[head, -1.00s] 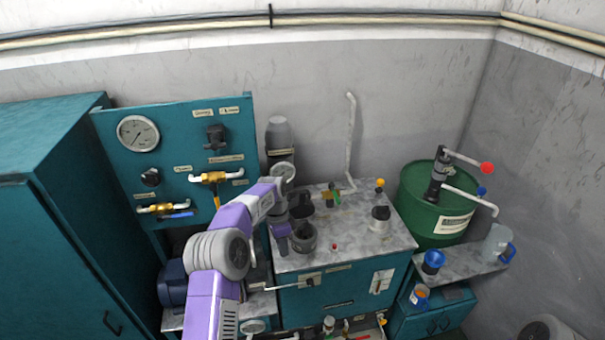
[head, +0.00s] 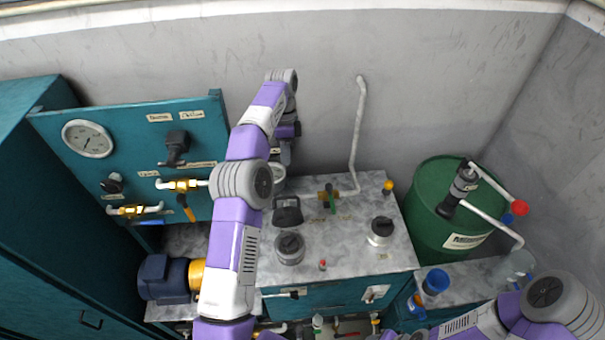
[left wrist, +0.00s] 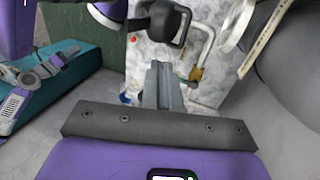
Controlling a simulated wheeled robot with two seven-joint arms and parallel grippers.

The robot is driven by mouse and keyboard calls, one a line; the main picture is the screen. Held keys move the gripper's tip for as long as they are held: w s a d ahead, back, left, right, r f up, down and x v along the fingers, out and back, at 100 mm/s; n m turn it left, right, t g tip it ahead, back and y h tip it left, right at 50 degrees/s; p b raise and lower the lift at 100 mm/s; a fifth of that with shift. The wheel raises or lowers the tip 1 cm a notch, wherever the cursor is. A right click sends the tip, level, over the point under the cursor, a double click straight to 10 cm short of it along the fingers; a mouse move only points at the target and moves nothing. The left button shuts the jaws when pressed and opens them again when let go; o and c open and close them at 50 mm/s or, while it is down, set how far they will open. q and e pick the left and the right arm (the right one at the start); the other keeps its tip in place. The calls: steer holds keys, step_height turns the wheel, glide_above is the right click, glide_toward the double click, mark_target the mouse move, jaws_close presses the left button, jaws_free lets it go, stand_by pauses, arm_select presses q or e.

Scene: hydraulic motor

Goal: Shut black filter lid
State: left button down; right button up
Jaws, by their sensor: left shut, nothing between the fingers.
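The black filter lid (head: 287,210) stands raised behind the round dark grey filter cup (head: 290,247) on the marbled bench top. In the left wrist view the lid (left wrist: 165,22) shows as a black frame-like piece at the top, beyond the fingers. My left gripper (head: 286,152) is behind and above the lid, near the back wall, apart from it. Its fingers (left wrist: 165,85) are together and empty in the left wrist view. My right arm shows at the lower right of the head view, its gripper out of sight.
A metal pot with a black cap (head: 381,231) stands right of the filter. A small red-topped part (head: 323,265) lies in front. A white pipe (head: 357,140) rises at the back. The gauge panel (head: 135,165) is left, the green drum (head: 430,220) right.

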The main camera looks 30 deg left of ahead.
arm_select(q)
steer(key=x, duration=0.3)
steer(key=s+b+x, duration=0.1)
steer(key=x, duration=0.2)
steer(key=b+x, duration=0.1)
steer(key=x, duration=0.2)
steer(key=shift+s+d+f, duration=0.2)
steer(key=shift+s, duration=0.2)
steer(key=shift+s+d+f, duration=0.25)
steer(key=shift+s+d, duration=0.15)
steer(key=shift+s, duration=0.1)
steer(key=shift+s+d+f, duration=0.15)
steer(key=shift+s+d, duration=0.25)
steer(key=shift+s, duration=0.35)
steer(key=shift+d+f, duration=0.1)
arm_select(e)
steer(key=shift+s+f, duration=0.2)
steer(key=shift+f, duration=0.35)
steer(key=shift+s+f, duration=0.2)
steer(key=shift+f, duration=0.3)
arm_select(q)
steer(key=shift+s, duration=0.1)
